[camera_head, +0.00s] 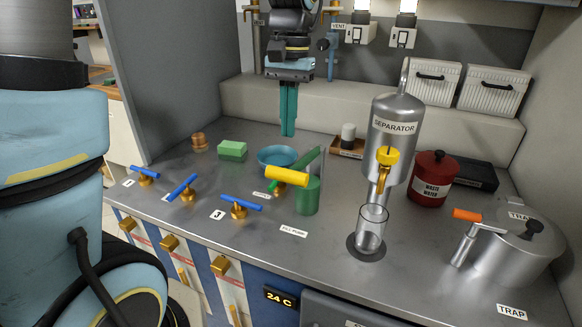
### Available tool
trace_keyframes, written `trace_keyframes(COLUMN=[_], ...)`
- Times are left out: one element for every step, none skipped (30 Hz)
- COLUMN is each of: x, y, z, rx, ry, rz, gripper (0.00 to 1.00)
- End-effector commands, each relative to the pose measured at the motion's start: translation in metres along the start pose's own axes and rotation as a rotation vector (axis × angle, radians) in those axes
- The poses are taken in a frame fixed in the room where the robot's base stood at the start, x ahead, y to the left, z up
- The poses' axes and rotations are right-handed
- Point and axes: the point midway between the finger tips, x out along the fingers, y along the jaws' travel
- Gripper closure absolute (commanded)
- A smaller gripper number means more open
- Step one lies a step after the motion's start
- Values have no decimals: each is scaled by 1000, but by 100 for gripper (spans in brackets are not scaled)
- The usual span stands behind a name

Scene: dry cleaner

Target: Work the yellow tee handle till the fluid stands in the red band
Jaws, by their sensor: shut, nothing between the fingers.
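The yellow tee handle (286,176) is a thick bar on a green lever arm over a green cylinder (307,196), in the middle of the counter. A label that seems to read "FILL PUMP" (293,231) lies in front of it. My gripper (289,134) hangs fingers down behind the handle, shut and empty, apart from it. A clear glass (371,232) stands on a dark disc under the separator's spout; I cannot make out fluid in it. I cannot make out a red band.
The grey separator (394,110) with a yellow knob (388,155) stands right of the pump. Blue tee valves (241,202) line the left front. A blue bowl (277,157), green block (232,150), red waste-water can (431,180) and trap pot (517,250) also occupy the counter.

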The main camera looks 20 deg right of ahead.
Motion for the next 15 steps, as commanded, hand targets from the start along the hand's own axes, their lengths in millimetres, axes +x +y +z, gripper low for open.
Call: trace_keyframes(x=[0, 0, 1, 2, 3, 4, 6, 8, 12, 14, 17, 22, 25, 29, 34], y=[0, 0, 0, 0, 0, 0, 0, 0, 0, 0, 0, 0, 0, 0, 0], z=[0, 0, 0, 0, 0, 0, 0, 0, 0, 0, 0, 0, 0, 0, 0], rx=[1, 1, 1, 1, 2, 2, 2, 2, 2, 2, 2, 2, 2, 2, 2], ry=[0, 1, 1, 1, 1, 1, 1, 1, 1, 1, 1, 1, 1, 1, 1], rz=[0, 0, 0, 0, 0, 0, 0, 0, 0, 0, 1, 1, 1, 1, 1], gripper=[100, 100, 100, 100, 100, 100, 100, 100, 100, 100, 100, 100, 100, 100, 100])
